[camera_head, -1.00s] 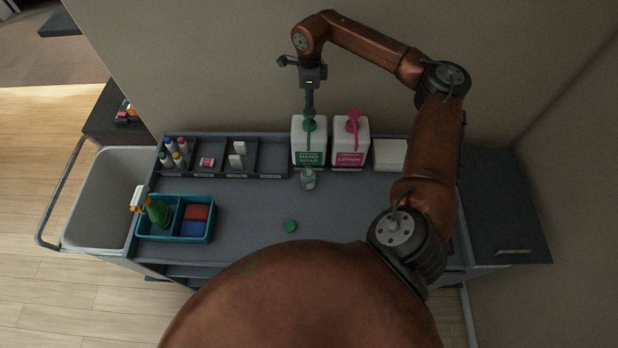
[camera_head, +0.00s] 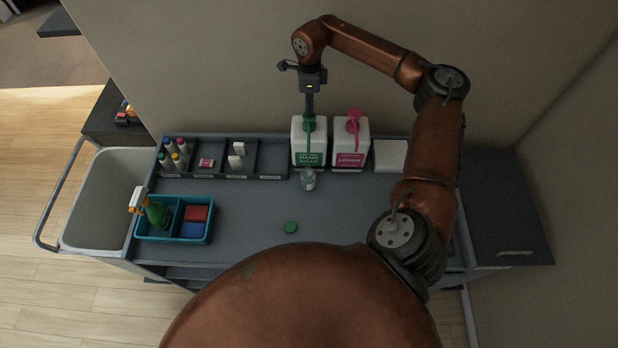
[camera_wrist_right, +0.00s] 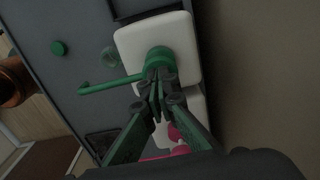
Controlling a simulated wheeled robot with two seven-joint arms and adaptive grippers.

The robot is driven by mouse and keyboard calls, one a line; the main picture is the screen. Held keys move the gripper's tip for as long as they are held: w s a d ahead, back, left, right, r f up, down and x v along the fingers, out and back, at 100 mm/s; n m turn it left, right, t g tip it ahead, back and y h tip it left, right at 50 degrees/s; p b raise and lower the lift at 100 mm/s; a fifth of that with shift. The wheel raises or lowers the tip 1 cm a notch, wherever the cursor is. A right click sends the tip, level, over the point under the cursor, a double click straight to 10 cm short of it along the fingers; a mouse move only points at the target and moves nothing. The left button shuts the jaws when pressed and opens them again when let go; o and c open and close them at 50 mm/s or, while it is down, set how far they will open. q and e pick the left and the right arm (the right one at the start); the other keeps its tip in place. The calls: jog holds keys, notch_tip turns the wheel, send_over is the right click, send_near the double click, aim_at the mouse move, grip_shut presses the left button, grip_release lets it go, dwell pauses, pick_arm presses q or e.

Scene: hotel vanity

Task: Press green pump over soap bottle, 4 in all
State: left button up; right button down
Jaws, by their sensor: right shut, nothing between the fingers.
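The white hand soap dispenser (camera_head: 309,153) has a green label and a green pump (camera_head: 309,127). My right gripper (camera_head: 309,113) points straight down with its fingers shut and empty, at the top of the green pump. In the right wrist view, the fingertips (camera_wrist_right: 157,78) meet the green pump head (camera_wrist_right: 158,58); its long spout (camera_wrist_right: 108,85) reaches left. A small clear bottle (camera_head: 308,180) stands on the cart in front of the dispenser. A green cap (camera_head: 290,227) lies nearer on the cart top. My left gripper is not in view.
A white lotion dispenser (camera_head: 350,152) with a pink pump stands right beside the soap, then a white box (camera_head: 390,155). A divided tray (camera_head: 255,176) with small bottles is to the left. A teal caddy (camera_head: 172,238) sits front left.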

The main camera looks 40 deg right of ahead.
jog(key=shift+r+p, duration=1.05)
jog(key=shift+r, duration=0.8)
jog(key=shift+f, duration=0.2)
jog(key=shift+f+b, duration=1.2)
jog(key=shift+f, duration=0.8)
jog(key=shift+r, duration=0.15)
jog(key=shift+r+p, duration=1.35)
jog(key=shift+r, duration=0.7)
jog(key=shift+f, duration=0.15)
